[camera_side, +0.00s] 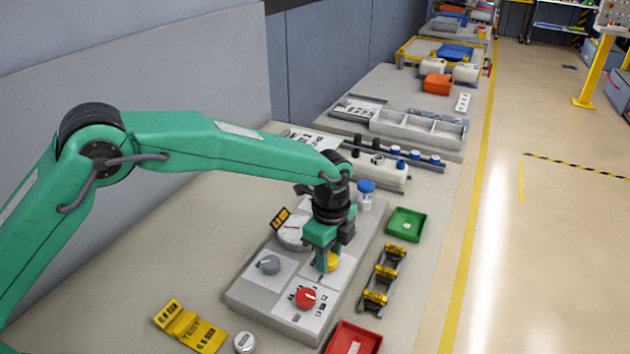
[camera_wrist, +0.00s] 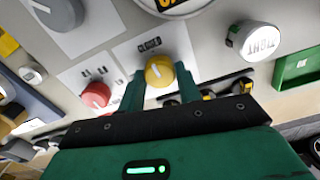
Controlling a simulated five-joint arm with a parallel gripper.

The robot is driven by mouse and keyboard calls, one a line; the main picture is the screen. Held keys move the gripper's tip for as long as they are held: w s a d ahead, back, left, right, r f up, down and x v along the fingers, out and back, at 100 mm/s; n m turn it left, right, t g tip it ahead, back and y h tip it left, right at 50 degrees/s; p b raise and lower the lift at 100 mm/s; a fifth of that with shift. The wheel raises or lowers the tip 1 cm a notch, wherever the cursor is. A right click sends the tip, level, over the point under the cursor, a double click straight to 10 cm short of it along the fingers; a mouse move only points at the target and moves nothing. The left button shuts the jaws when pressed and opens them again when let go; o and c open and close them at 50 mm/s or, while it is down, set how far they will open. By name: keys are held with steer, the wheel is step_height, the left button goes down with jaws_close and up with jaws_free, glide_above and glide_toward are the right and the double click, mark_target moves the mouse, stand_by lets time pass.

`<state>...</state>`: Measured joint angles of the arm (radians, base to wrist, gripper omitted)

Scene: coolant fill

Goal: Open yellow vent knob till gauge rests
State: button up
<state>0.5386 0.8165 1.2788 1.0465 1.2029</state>
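The yellow vent knob (camera_side: 328,262) is on a white plate of the grey panel (camera_side: 255,300), partly hidden by my gripper in the side view. In the wrist view the yellow knob (camera_wrist: 159,71) sits below a label reading "CLOSED" (camera_wrist: 149,44). My gripper (camera_side: 325,262) is down over it. In the wrist view my gripper's fingers (camera_wrist: 160,80) stand on either side of the knob, with narrow gaps seeming to show, so it looks open. The gauge (camera_side: 291,237) is a white dial left of my gripper; its needle cannot be read. Only the gauge's edge (camera_wrist: 172,8) shows in the wrist view.
A grey knob (camera_side: 269,264) and a red knob (camera_side: 305,298) flank the yellow one on the panel. A blue-capped bottle (camera_side: 366,194), a green tray (camera_side: 406,224), a rack with yellow clips (camera_side: 382,277) and a red tray (camera_side: 353,340) stand nearby. Bench at left is mostly clear.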

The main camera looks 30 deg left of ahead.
steer(key=shift+c, duration=0.8)
steer(key=shift+n, duration=0.4)
steer(key=n, duration=1.1)
steer(key=shift+r+n, duration=0.1)
steer(key=shift+n, duration=2)
steer(key=shift+w, duration=0.1)
